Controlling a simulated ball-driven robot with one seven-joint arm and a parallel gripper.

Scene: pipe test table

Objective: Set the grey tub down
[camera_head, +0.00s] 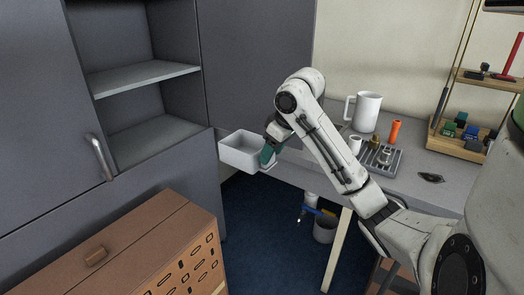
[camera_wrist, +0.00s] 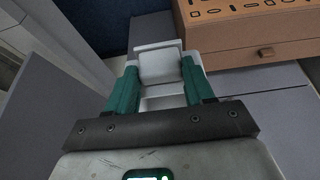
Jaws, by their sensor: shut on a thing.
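The grey tub (camera_head: 240,152) is a light grey, open-topped box in the middle of the head view. It looks level and empty. My gripper (camera_head: 268,155) is shut on its right side, near the left end of the table. In the wrist view, the two green fingers of my gripper (camera_wrist: 165,88) close on the tub (camera_wrist: 160,62), which shows between and beyond them. The tub appears held in the air beside the cabinet; any contact beneath it is hidden.
The grey table (camera_head: 310,172) holds a white pitcher (camera_head: 367,112), an orange object (camera_head: 395,131) and a slotted tray (camera_head: 385,160). An open cabinet shelf (camera_head: 145,77) and a brown drawer box (camera_head: 150,245) lie to the left. A bin (camera_head: 325,230) stands on the blue floor.

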